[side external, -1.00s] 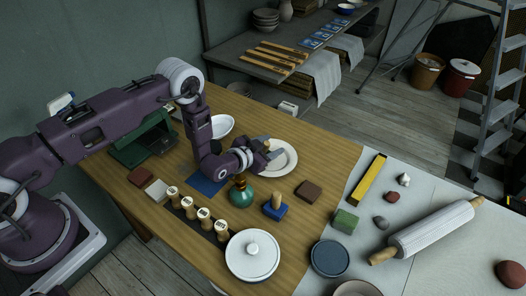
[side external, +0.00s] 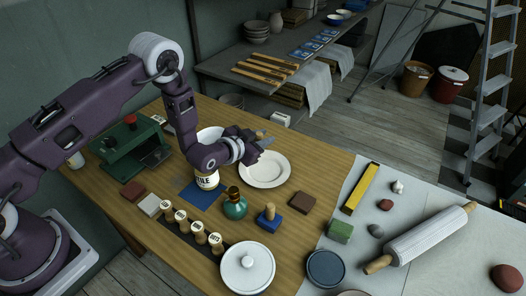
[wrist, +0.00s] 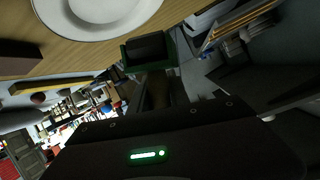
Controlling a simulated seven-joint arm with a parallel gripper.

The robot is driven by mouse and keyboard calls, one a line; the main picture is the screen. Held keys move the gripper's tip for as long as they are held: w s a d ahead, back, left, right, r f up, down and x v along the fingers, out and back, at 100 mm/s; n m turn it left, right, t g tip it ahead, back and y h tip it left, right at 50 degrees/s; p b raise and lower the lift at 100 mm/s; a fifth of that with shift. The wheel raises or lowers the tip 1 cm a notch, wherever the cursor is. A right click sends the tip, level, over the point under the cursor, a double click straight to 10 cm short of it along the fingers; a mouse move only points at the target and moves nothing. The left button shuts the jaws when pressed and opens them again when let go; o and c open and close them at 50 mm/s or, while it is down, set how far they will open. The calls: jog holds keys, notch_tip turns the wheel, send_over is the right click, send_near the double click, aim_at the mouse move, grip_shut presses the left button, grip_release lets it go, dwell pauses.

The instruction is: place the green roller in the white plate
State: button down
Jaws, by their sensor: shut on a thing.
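The white plate (side external: 285,171) lies on the wooden table; part of it also shows at the top left of the wrist view (wrist: 135,14). My gripper (side external: 266,141) is raised above the table, just behind the plate in the side view. In the wrist view my gripper (wrist: 155,88) is shut on the brown handle of the green roller (wrist: 128,52). The roller has a green frame and a dark cylinder and extends beyond the fingertips. In the side view the roller is hidden or too small to make out.
A teal bottle (side external: 235,208), a blue block with a wooden knob (side external: 269,217) and a brown block (side external: 302,202) stand in front of the plate. A white tin (side external: 207,181) is under my wrist. A green press (side external: 128,150) stands at the left.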

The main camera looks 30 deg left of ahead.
jog(key=w+d+r+n+h, duration=0.1)
jog(key=w+r+n, duration=0.15)
jog(key=w, duration=0.25)
send_over(275, 159)
notch_tip(275, 159, down, 9)
jog(key=shift+w+f, duration=0.1)
jog(key=shift+f, duration=0.1)
jog(key=shift+f, duration=0.15)
